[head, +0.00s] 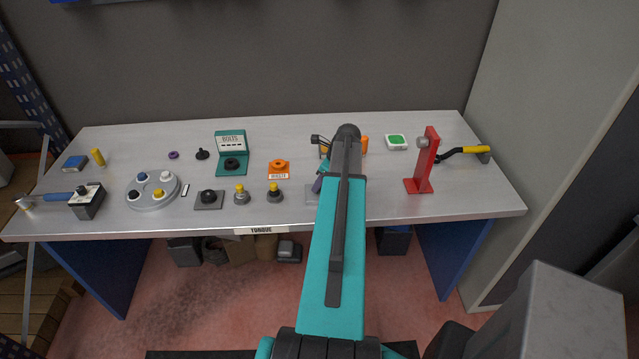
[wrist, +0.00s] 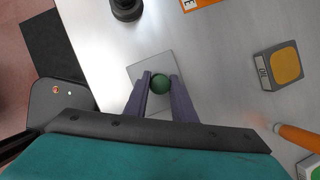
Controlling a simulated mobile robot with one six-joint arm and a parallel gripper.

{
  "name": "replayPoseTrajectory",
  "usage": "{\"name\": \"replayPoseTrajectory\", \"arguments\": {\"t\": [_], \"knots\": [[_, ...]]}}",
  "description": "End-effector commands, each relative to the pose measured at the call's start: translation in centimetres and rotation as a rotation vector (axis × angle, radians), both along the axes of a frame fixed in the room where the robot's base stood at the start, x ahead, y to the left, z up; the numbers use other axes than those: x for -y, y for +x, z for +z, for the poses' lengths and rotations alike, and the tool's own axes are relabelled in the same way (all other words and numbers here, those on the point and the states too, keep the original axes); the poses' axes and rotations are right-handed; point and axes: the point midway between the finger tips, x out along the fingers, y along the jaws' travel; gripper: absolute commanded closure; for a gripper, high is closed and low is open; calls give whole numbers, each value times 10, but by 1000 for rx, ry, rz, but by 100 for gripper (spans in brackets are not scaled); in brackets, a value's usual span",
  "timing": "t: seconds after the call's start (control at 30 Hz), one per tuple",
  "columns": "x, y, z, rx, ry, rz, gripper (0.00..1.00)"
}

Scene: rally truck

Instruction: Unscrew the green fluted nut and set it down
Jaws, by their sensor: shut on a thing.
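The green nut (wrist: 160,85) shows as a small, round, dark green piece in the wrist view. My gripper (wrist: 160,77) has its two purple fingers on either side of it, shut on it. A square grey plate (wrist: 143,69) lies on the bench beneath the nut. Whether the nut still sits on a thread is hidden from above, and its flutes are too small to make out. In the head view my arm covers the nut; only a purple finger and an edge of the plate (head: 311,196) show beside it.
The grey bench (head: 300,212) has its front edge close by. A yellow-topped block (wrist: 279,66) and an orange handle (wrist: 297,135) lie right. A red stand (head: 424,165) stands further right.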

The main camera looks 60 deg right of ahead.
Motion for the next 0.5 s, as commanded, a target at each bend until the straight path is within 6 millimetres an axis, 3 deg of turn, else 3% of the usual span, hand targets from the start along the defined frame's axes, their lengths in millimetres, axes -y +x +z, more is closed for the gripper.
{"name": "replayPoseTrajectory", "arguments": {"t": [0.5], "knots": [[1, 1, 0, 1, 1, 130, 92]]}}
